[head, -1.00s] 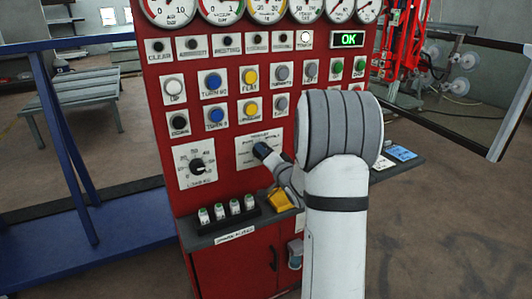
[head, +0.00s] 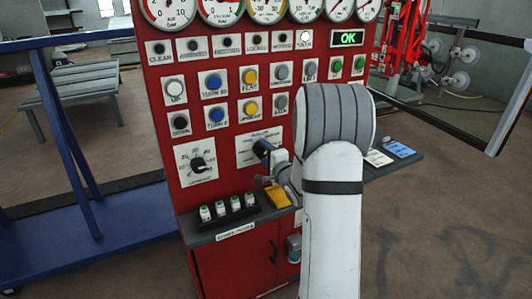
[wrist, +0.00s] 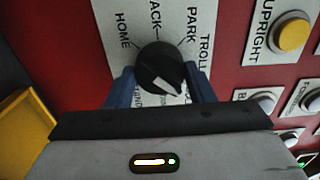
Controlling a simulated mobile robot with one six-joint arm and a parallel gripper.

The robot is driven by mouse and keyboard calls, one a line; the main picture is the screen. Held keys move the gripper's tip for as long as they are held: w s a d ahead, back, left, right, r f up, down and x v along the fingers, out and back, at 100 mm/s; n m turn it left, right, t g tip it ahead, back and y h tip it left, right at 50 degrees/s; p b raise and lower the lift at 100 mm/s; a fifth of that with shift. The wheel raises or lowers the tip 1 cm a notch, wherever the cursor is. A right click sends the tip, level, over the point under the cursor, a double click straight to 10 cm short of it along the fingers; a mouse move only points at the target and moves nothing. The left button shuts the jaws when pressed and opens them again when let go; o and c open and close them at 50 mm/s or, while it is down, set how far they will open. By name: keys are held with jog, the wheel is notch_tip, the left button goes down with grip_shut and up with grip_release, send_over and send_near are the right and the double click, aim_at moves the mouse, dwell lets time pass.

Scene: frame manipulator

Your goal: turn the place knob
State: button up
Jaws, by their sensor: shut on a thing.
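A second dial knob (head: 200,166) sits left of my gripper. Rows of push buttons (head: 249,76) and gauges are above. A green OK display (head: 348,39) is lit.

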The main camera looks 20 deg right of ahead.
jog(key=shift+f, duration=0.1)
dwell(0.3)
jog(key=o, duration=1)
jog(key=shift+c, duration=0.2)
jog(key=s, duration=0.7)
jog(key=shift+s+b, duration=0.35)
jog(key=shift+s, duration=0.05)
jog(key=shift+d, duration=0.1)
